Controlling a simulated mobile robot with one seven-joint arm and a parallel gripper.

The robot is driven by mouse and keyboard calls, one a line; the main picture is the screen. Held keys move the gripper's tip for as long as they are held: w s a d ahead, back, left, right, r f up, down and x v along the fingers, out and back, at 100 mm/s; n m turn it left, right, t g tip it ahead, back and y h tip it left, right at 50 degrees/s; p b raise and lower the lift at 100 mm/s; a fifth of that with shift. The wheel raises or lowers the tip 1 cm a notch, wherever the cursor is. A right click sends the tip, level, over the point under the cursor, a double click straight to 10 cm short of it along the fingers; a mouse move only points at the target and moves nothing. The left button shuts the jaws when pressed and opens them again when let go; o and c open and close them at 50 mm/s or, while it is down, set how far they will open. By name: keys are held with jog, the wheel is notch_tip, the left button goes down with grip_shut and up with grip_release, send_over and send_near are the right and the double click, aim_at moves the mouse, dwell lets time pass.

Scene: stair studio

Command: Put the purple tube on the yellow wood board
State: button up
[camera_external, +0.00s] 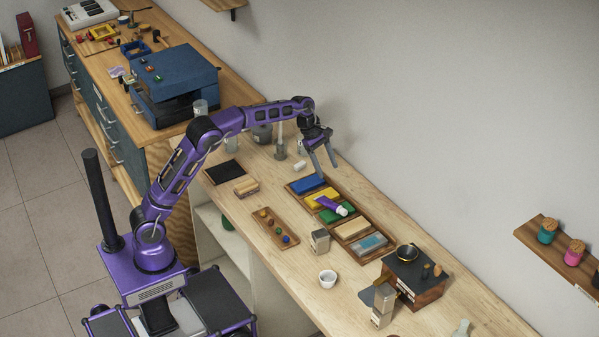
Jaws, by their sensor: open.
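The purple tube (328,203) with a white cap lies in the wooden tray on the workbench, its cap end toward the lower right. It appears to lie across the edge between the yellow wood board (316,195) and the green board (331,217); I cannot tell which one bears it. The yellow board lies flat in the tray between the blue and green ones. My gripper (327,170) is open and empty, pointing down above the blue end of the tray, apart from the tube.
The long tray (366,226) also holds a blue board (307,184), a tan piece (352,228) and a light blue piece (370,244). A peg strip (266,220), a white cup (327,279) and a wooden box (425,288) stand nearby. The wall runs close behind.

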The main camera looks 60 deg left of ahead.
jog(key=b, duration=0.1)
send_over(342, 209)
jog(key=a, duration=0.2)
jog(key=f, duration=1.1)
jog(key=shift+s, duration=0.3)
jog(key=x, duration=0.3)
jog(key=b+x, duration=0.1)
jog(key=x, duration=0.1)
jog(key=shift+s+d+f, duration=0.1)
jog(key=shift+s+f, duration=0.05)
jog(key=shift+s, duration=0.1)
grip_shut()
